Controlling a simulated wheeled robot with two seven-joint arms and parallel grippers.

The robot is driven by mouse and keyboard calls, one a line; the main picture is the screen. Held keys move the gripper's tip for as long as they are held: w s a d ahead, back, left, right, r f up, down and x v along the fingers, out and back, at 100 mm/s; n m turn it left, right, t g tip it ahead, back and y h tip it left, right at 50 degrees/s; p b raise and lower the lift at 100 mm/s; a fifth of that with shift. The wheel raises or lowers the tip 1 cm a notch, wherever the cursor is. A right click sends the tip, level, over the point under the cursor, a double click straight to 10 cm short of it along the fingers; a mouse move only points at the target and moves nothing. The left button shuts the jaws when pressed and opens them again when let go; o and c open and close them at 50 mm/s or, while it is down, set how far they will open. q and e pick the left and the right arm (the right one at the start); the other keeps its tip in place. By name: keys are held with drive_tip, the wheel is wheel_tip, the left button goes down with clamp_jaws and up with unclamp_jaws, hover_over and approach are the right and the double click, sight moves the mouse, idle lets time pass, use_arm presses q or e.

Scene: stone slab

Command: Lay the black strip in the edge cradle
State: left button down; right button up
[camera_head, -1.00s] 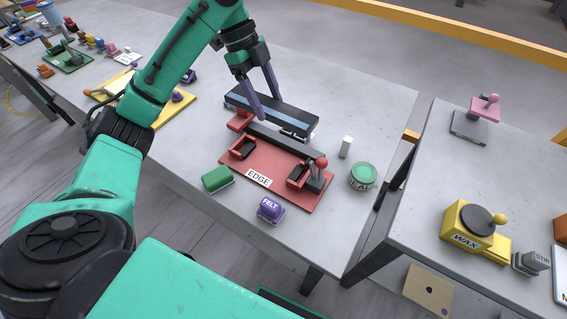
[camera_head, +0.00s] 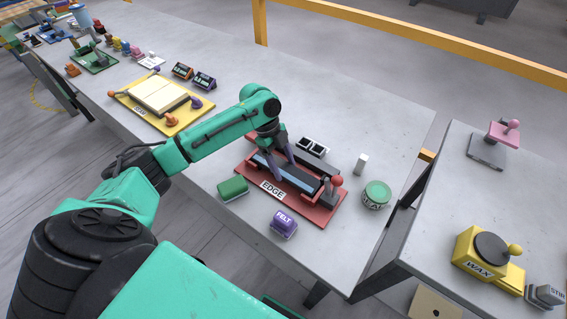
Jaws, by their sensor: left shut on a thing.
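The black strip (camera_head: 305,182), with a light blue band along its side, is lengthwise over the red edge cradle (camera_head: 317,215), labelled EDGE. I cannot tell whether it rests fully in the cradle or is just above it. My left gripper (camera_head: 279,174) comes down from behind, its purple-grey fingers shut on the strip near its middle, hiding part of it. A red-knobbed lever (camera_head: 336,182) stands at the cradle's right end. The cradle's left end is partly hidden by my arm. My right gripper is not in view.
A small stand with two black pads (camera_head: 312,147) sits empty behind the cradle. A green block (camera_head: 233,188), a purple FELT block (camera_head: 284,223), a white block (camera_head: 361,164) and a green-lidded tin (camera_head: 376,195) surround it.

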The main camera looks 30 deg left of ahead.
use_arm(q)
drive_tip(key=shift+c, duration=1.6)
unclamp_jaws()
drive_tip(key=shift+o, duration=1.4)
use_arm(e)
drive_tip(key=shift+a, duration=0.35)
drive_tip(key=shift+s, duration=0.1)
use_arm(q)
drive_tip(key=b+v, duration=0.1)
drive_tip(key=v, duration=1.1)
drive_tip(key=shift+b, duration=0.4)
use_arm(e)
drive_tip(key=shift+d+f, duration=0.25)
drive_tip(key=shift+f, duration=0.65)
use_arm(q)
drive_tip(key=shift+r, duration=0.15)
